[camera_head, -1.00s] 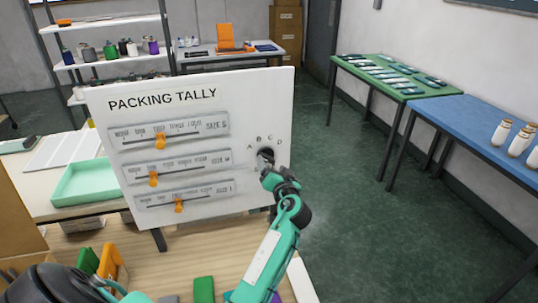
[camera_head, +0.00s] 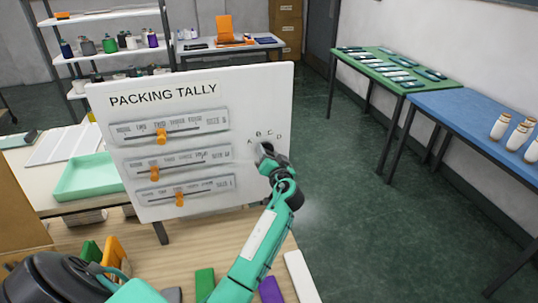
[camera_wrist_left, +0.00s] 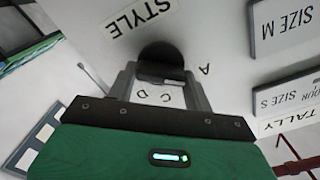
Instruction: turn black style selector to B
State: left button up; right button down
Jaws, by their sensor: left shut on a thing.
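The black style selector (camera_head: 264,147) is a round knob on the right side of the white packing tally board, under the small letters A, B, C, D. My left gripper (camera_head: 265,154) is at the knob and hides much of it. In the left wrist view, the selector (camera_wrist_left: 161,52) sits at the fingertips of my gripper (camera_wrist_left: 160,80), beside the STYLE label (camera_wrist_left: 139,17). The gripper is shut on the knob. The letters A, C and D show there; B is hidden. I cannot tell which letter the knob points at. My right gripper is not in view.
The board (camera_head: 255,95) also carries three slider scales with orange knobs (camera_head: 161,135). A mint tray (camera_head: 88,178) stands to its left. Green and purple pieces lie on the wooden table (camera_head: 180,255) in front. Green (camera_head: 440,88) and blue (camera_head: 480,110) tables stand right.

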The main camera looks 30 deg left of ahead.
pick_arm(q)
jog(key=shift+f+m, duration=0.1)
jog(key=shift+m, duration=0.8)
jog(key=m, duration=0.3)
jog(key=shift+m, duration=0.9)
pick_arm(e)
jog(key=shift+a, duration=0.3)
pick_arm(q)
jog(key=shift+f+m, duration=0.1)
jog(key=shift+m, duration=0.2)
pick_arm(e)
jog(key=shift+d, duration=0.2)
pick_arm(q)
jog(key=o, duration=1)
